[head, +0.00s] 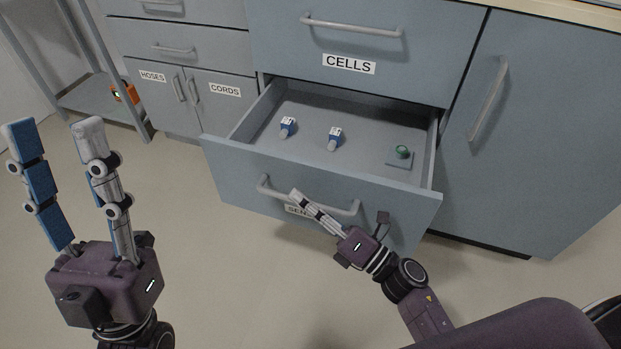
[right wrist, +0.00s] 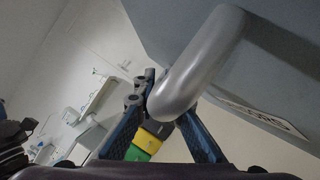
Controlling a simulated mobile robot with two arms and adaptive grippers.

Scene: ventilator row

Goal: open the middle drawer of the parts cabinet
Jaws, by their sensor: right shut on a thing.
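The parts cabinet (head: 360,60) is grey-blue. Its drawer (head: 230,178) below the one marked CELLS is pulled well out, and its inside shows. A label starting with SEN (head: 296,210) is on its front, partly covered by my right gripper (head: 308,204). My right gripper is shut on this drawer's grey bar handle (head: 276,194). The right wrist view shows the handle (right wrist: 205,60) between the fingers. My left gripper (head: 54,128) is open and empty, raised above the floor at the left, away from the cabinet.
Two small blue-and-white parts (head: 287,127) (head: 334,138) and a plate with a green knob (head: 400,157) lie in the drawer. A closed door (head: 545,130) stands at right. Drawers and doors marked HOSES and CORDS (head: 225,90) are closed at left. Floor in front is clear.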

